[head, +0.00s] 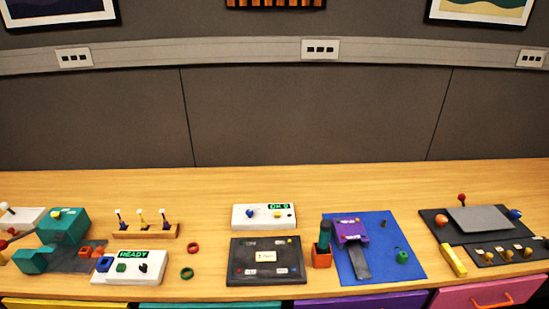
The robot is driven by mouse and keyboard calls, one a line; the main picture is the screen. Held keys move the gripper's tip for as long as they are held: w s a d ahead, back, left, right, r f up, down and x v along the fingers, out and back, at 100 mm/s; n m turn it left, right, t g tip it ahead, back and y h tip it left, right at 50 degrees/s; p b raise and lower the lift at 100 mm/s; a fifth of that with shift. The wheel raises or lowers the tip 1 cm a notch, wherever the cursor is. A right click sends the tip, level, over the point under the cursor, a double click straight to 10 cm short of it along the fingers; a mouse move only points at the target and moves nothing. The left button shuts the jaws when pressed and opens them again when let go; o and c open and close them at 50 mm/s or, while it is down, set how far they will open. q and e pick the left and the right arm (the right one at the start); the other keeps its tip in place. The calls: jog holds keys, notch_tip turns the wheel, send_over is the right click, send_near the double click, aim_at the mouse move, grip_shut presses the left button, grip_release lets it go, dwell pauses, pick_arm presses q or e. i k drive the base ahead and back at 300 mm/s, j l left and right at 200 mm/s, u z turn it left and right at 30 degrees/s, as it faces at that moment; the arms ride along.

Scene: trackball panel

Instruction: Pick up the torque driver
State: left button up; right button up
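A tool with a thick dark teal handle (325,234), which looks like the torque driver, stands upright in an orange holder (321,258). The holder is between the dark panel and the blue mat; the tool's lower end is hidden inside it. Three small tools with yellow, white and purple parts (142,217) stand in a wooden rack (146,231) on the left. Neither of my grippers is in view.
A purple device (352,231) stands on the blue mat (397,271), close right of the holder. A dark panel (246,273) lies close left, with a white box (263,216) behind it. Teal machines (70,226) are at far left. The table's back strip (230,183) is clear.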

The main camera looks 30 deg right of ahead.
aim_at(326, 225)
jog(key=z, duration=1.35)
